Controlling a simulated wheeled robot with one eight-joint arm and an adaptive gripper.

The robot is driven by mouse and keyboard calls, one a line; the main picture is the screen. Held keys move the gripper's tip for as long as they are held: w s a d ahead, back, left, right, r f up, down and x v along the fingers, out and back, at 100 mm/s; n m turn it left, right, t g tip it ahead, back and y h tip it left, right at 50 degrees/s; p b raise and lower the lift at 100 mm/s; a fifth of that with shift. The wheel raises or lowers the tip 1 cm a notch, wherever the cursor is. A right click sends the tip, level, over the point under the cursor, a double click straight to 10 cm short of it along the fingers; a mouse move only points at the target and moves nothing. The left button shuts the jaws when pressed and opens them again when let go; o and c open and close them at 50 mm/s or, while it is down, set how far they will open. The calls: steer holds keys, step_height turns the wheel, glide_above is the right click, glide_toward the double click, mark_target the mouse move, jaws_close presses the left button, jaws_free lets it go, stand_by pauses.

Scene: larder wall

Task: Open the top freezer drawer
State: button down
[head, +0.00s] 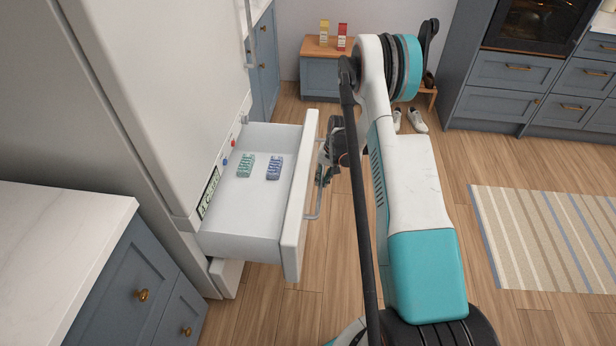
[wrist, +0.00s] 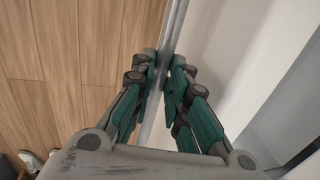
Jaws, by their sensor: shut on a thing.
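The top freezer drawer (head: 240,232) stands pulled well out of the white fridge-freezer (head: 150,75). Its white front has a grey bar handle (head: 313,203) on the outside. Inside the drawer lie a green pack (head: 246,166) and a blue pack (head: 273,168). My gripper (head: 323,160) is at the far part of the handle, partly hidden by my arm. In the wrist view my gripper (wrist: 163,85) has its teal fingers on either side of the handle (wrist: 172,35), shut on it.
Another white drawer front (head: 228,278) sits lower down, nearly flush. A blue cabinet with a pale worktop (head: 60,235) is at the near left. A low cabinet (head: 325,75) and shoes (head: 416,120) are at the back.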

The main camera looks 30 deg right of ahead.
steer(key=shift+s+d, duration=0.55)
steer(key=shift+d, duration=0.3)
steer(key=c, duration=1.6)
jaws_free()
steer(key=shift+o, duration=0.2)
step_height(320, 180, up, 12)
steer(key=s+d, duration=0.1)
steer(key=d, duration=0.1)
steer(key=shift+s, duration=0.2)
steer(key=shift+a, duration=0.1)
